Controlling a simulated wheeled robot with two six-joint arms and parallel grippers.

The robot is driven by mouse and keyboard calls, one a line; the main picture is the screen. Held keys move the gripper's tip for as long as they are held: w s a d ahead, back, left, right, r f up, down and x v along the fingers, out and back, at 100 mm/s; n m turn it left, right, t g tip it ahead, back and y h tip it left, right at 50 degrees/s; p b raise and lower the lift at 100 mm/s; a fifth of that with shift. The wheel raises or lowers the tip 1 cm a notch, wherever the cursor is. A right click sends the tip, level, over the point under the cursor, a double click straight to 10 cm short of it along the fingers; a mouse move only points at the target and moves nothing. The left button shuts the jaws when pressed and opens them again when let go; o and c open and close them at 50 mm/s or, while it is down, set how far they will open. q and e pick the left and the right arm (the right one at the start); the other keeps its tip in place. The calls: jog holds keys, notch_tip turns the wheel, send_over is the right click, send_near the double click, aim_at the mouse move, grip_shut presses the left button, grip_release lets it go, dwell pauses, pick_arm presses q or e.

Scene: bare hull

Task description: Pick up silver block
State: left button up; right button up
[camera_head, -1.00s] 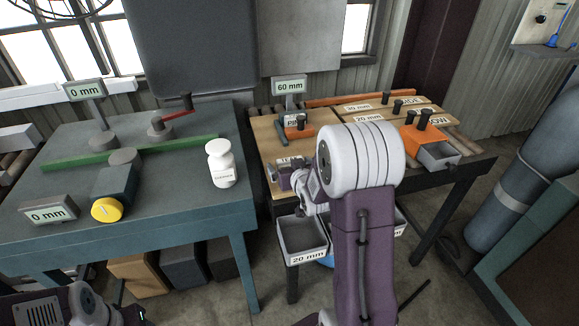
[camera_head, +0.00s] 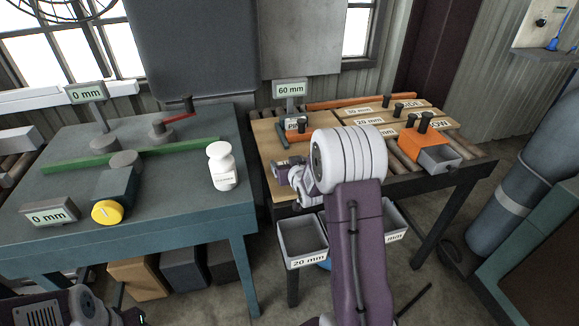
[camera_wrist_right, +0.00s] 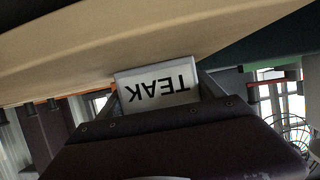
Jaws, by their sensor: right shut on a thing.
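A pale silver-grey block (camera_wrist_right: 157,86) lettered TEAK, upside down in the right wrist view, sits between the fingers of my right gripper (camera_wrist_right: 160,92). The right gripper (camera_head: 284,172) is shut on it at the front left edge of the wooden-topped table (camera_head: 262,135). In the head view my wrist and arm hide most of the block. Whether it still touches the table top I cannot tell. My left arm shows at the bottom left of the head view, but its fingertips are not clear.
Grey bins (camera_head: 302,238) hang below the wooden table's front. Orange and grey fixtures (camera_head: 425,145) stand on its right. The teal table (camera_head: 170,215) on the left holds a white bottle (camera_head: 222,168) and a yellow-knobbed device (camera_head: 107,211). A gap of floor separates the tables.

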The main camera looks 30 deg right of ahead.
notch_tip(320, 180, up, 4)
jog(key=shift+r+p, duration=0.25)
jog(key=shift+p, duration=0.4)
jog(key=s+d+r+p, duration=0.3)
jog(key=s+r, duration=0.3)
jog(key=s, duration=0.4)
notch_tip(320, 180, up, 9)
jog(key=s+p, duration=0.1)
jog(key=p, duration=0.7)
jog(key=shift+d, duration=0.35)
